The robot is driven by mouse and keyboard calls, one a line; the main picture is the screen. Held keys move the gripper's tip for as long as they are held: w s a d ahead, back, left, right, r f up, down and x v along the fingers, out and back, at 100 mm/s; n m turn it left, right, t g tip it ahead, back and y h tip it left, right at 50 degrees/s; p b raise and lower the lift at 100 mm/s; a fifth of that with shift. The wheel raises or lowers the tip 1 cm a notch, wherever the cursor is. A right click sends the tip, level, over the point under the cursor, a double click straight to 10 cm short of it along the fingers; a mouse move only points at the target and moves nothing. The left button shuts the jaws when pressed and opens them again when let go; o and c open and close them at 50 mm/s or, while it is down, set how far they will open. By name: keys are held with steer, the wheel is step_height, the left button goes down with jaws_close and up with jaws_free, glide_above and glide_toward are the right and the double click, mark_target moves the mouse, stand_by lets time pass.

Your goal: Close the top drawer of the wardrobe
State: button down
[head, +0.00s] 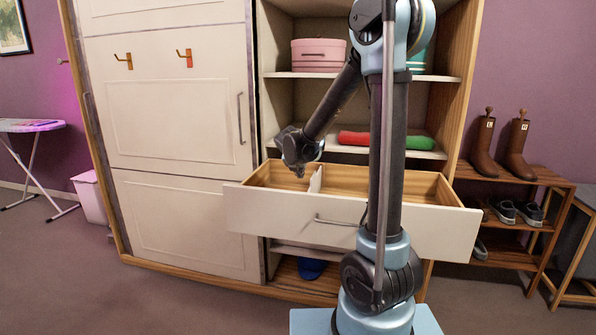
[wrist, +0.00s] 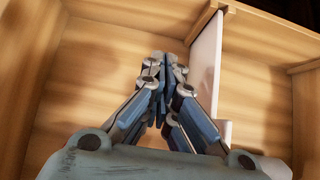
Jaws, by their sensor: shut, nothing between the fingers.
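The top drawer (head: 278,217) of the wardrobe (head: 180,120) stands pulled out, with a white front and a bar handle (head: 335,221). Its wooden inside is empty and split by a white divider (head: 315,179). My gripper (head: 299,172) is over the left compartment, pointing down, left of the divider. In the wrist view my gripper (wrist: 165,70) is shut and empty, with the drawer's wooden floor (wrist: 100,65) behind it and the divider (wrist: 206,70) to its right. I cannot tell whether the fingers touch the drawer. My arm hides part of the drawer front.
Above the drawer are shelves with a pink round box (head: 318,55) and red (head: 354,138) and green (head: 419,142) rolls. A blue item (head: 312,268) lies below. A shoe rack (head: 520,174) with boots (head: 482,148) stands at right. The floor (head: 60,270) at left is clear.

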mark_target(307, 179)
steer(key=x, duration=0.7)
steer(key=shift+w+d, duration=0.15)
steer(key=shift+w, duration=0.1)
steer(key=shift+w+d, duration=0.25)
steer(key=shift+w, duration=0.85)
steer(key=shift+w+d, duration=0.2)
steer(key=shift+w, duration=0.45)
